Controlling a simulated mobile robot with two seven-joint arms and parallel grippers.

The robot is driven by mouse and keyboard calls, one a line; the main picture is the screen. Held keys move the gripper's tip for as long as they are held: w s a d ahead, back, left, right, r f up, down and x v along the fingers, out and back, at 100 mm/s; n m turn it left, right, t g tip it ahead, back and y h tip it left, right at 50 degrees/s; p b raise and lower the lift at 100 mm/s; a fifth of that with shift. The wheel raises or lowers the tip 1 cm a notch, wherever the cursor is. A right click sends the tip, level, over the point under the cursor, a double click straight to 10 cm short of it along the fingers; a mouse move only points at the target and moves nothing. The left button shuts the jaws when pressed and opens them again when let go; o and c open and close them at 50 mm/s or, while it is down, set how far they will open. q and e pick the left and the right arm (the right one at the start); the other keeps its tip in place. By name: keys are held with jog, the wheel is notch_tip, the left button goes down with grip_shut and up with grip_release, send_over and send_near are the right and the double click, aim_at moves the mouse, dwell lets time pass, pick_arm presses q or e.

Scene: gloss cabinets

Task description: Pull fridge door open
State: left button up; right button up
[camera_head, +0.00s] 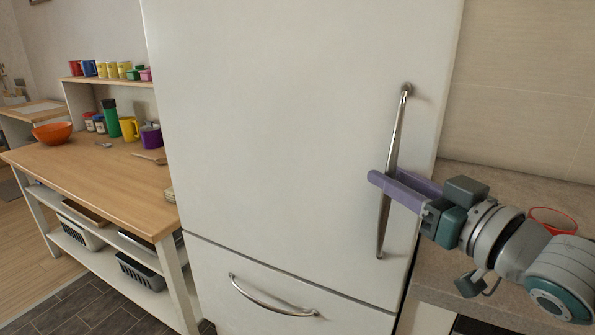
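The fridge door (285,130) is a tall pale panel filling the middle of the view, and it looks closed. Its long metal handle (395,140) runs almost upright near the door's right edge. My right gripper (385,178) reaches in from the right, with its purple fingers at the lower half of the handle. The fingers are apart and the handle passes between them; whether they press on it I cannot tell. The near finger hides a short piece of the handle. My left gripper is not in view.
A lower drawer (290,285) with a curved handle (268,300) sits below the door. A wooden table (95,175) with cups and an orange bowl (52,133) stands at left. A counter (500,190) with a red ring-like item (553,220) lies at right, under my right arm.

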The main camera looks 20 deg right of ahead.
jog(key=shift+w+a, duration=0.1)
jog(key=shift+w, duration=0.35)
grip_shut()
dwell(1.2)
